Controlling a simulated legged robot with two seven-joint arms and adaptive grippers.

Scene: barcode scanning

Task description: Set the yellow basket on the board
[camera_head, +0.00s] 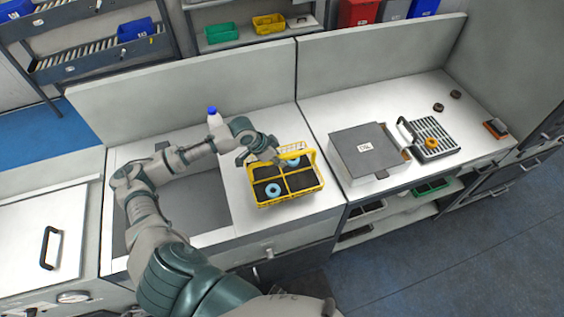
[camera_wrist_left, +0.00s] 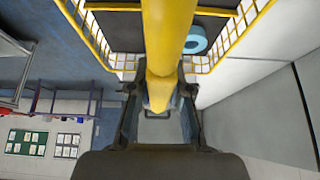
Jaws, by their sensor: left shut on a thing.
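The yellow basket (camera_head: 262,199) is at the right part of the middle counter, with dark compartments and two light-blue rings (camera_head: 273,190) inside. Its handle arches over it. My left gripper (camera_head: 276,157) is at the handle from above. In the left wrist view the fingers (camera_wrist_left: 160,100) are shut around the yellow handle (camera_wrist_left: 165,45). The basket looks upright; I cannot tell whether it touches the counter. My right gripper is not in view.
A grey box with a label (camera_head: 362,152) stands between the basket and the slatted board. A white bottle with a blue cap (camera_head: 213,119) stands behind my left arm. A grey sunken area (camera_head: 200,198) is left of the basket. Dark round parts (camera_head: 438,107) lie at the back right.

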